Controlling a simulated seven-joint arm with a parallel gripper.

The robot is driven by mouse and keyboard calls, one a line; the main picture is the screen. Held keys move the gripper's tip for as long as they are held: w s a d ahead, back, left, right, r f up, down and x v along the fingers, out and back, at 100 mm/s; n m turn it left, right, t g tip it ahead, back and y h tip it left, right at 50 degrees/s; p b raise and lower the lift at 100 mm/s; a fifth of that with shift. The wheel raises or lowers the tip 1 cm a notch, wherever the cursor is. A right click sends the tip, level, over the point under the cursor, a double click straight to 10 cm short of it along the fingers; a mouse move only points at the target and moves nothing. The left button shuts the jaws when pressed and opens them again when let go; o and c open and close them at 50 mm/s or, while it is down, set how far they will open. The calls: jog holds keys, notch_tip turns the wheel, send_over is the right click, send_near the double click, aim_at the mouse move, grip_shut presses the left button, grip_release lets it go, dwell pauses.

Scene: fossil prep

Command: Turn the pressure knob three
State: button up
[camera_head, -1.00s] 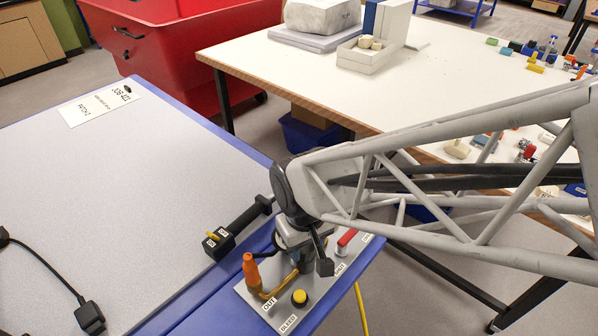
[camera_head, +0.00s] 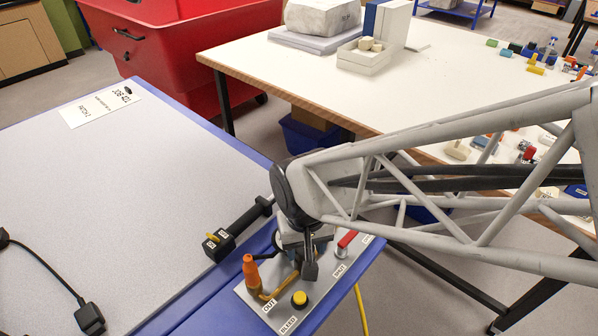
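A grey control panel (camera_head: 322,284) with OUT and BLEED labels sits at the blue bench corner, lower centre. My gripper (camera_head: 307,266) points down over the middle of this panel, between the orange-capped OUT fitting (camera_head: 250,268) and the red-handled valve (camera_head: 346,240). One dark finger shows at its front. The rest of the gripper's end is hidden behind the wrist. No pressure knob can be made out; the part of the panel under the gripper is covered. I cannot tell whether the fingers are shut on anything.
A yellow BLEED button (camera_head: 299,298) stands just in front of the gripper. A black tool with a yellow lever (camera_head: 219,243) lies left of the panel on the grey bench mat (camera_head: 110,200). A white table (camera_head: 280,75) stands behind, and a yellow hose (camera_head: 360,308) hangs below the panel.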

dwell(0.3)
jog(key=shift+r, duration=3.9)
jog(key=shift+d, duration=0.15)
jog(key=s+d+r+m+t, duration=0.1)
jog(key=d+r, duration=0.2)
jog(key=d, duration=0.4)
jog(key=s+d+r+m+t, duration=0.1)
jog(key=s+d+r, duration=0.1)
jog(key=d, duration=0.6)
jog(key=shift+r+t, duration=0.3)
jog(key=shift+r, duration=0.6)
dwell(0.8)
